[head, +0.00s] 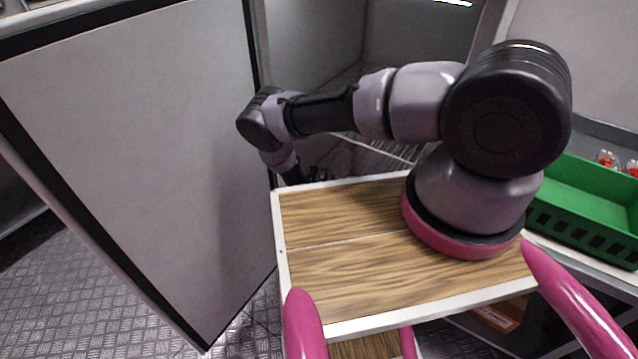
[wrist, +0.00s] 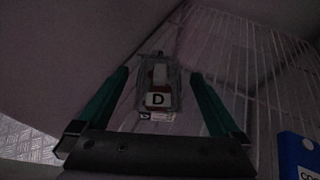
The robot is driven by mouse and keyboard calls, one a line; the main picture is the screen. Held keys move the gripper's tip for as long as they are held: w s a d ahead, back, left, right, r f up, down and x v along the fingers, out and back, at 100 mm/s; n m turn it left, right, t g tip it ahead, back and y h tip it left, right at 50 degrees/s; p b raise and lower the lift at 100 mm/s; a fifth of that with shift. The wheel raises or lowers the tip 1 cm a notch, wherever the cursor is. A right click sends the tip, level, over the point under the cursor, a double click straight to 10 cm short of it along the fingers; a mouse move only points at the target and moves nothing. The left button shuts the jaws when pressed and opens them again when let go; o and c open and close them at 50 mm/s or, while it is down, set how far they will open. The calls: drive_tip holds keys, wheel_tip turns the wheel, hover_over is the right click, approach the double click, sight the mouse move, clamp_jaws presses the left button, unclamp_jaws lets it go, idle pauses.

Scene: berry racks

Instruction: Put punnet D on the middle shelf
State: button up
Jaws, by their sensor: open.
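Punnet D (wrist: 172,76) is a clear container with a white label marked D, seen in the dim wrist view by the wire shelf. A smaller shelf tag (wrist: 157,117), also marked D, shows just below it. My gripper (wrist: 160,73) is open, with one teal finger on each side of the punnet in the picture. I cannot tell whether the fingers reach around it or stop short, and no contact shows. In the head view my arm reaches down behind the wooden top, and the gripper and punnet are hidden there. I cannot tell which shelf level this is.
A large grey door panel (head: 140,150) stands at the left in the head view. Wire racking (wrist: 240,60) and a blue box (wrist: 297,155) lie right of my gripper.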

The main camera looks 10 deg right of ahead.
drive_tip(key=v, duration=0.6)
drive_tip(key=shift+s, duration=0.15)
